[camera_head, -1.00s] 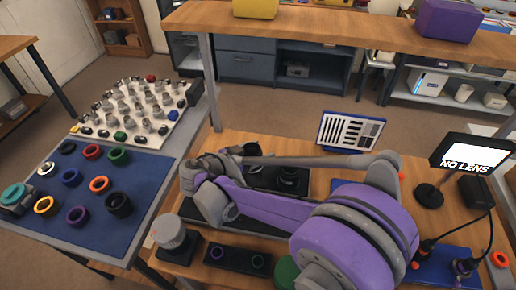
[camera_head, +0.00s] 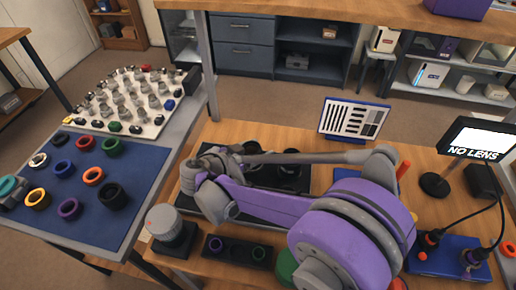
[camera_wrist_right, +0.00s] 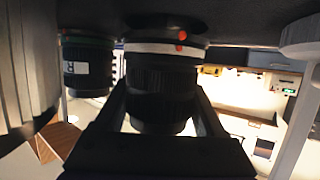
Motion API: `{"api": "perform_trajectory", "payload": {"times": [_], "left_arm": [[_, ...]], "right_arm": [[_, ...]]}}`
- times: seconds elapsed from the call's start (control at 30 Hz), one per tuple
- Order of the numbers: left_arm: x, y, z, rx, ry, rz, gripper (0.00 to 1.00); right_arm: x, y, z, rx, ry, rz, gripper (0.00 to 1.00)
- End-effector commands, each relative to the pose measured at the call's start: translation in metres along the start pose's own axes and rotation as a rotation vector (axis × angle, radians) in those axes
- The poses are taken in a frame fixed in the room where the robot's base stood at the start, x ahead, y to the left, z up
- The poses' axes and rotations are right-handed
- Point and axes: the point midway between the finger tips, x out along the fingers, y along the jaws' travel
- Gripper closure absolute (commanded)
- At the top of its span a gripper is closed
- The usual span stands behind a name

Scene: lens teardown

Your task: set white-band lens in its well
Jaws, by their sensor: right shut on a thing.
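The white-band lens (camera_wrist_right: 162,75) is a black barrel with a white ring and a red dot. In the right wrist view my right gripper (camera_wrist_right: 161,105) is shut on it, one finger on each side. Its banded end is against or close to a dark surface (camera_wrist_right: 235,55); I cannot tell whether it is seated. In the head view my right gripper (camera_head: 225,165) is over the left part of a black tray (camera_head: 262,178) on the wooden bench. The held lens is largely hidden there. My left gripper is out of view.
A green-band lens (camera_wrist_right: 88,68) stands close beside the held one. A grey-topped knob (camera_head: 163,220) and a small black ring holder (camera_head: 238,250) are in front of the tray. A blue mat (camera_head: 130,165) with several coloured rings lies left. The monitor (camera_head: 478,138) reads "NO LENS".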

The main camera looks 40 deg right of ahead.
Motion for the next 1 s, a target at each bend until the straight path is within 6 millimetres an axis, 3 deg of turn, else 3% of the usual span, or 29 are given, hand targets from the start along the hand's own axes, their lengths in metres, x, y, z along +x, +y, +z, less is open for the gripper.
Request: {"api": "perform_trajectory", "payload": {"times": [0.4, 0.43, 0.57, 0.83, 1.0], "left_arm": [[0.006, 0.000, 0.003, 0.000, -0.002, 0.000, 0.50], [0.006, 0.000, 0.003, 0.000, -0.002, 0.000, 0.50], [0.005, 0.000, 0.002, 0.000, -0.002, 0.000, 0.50], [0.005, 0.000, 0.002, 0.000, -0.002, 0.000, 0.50], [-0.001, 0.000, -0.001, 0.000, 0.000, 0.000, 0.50]], "right_arm": [[0.003, 0.000, 0.008, 0.000, 0.001, 0.000, 1.00], [0.003, 0.000, 0.008, 0.000, 0.001, 0.000, 0.25], [0.003, 0.000, 0.008, 0.000, 0.001, 0.000, 0.02], [0.003, 0.000, 0.007, 0.000, -0.001, 0.000, 0.00], [-0.004, 0.000, -0.011, 0.001, 0.000, 0.000, 0.00]]}}
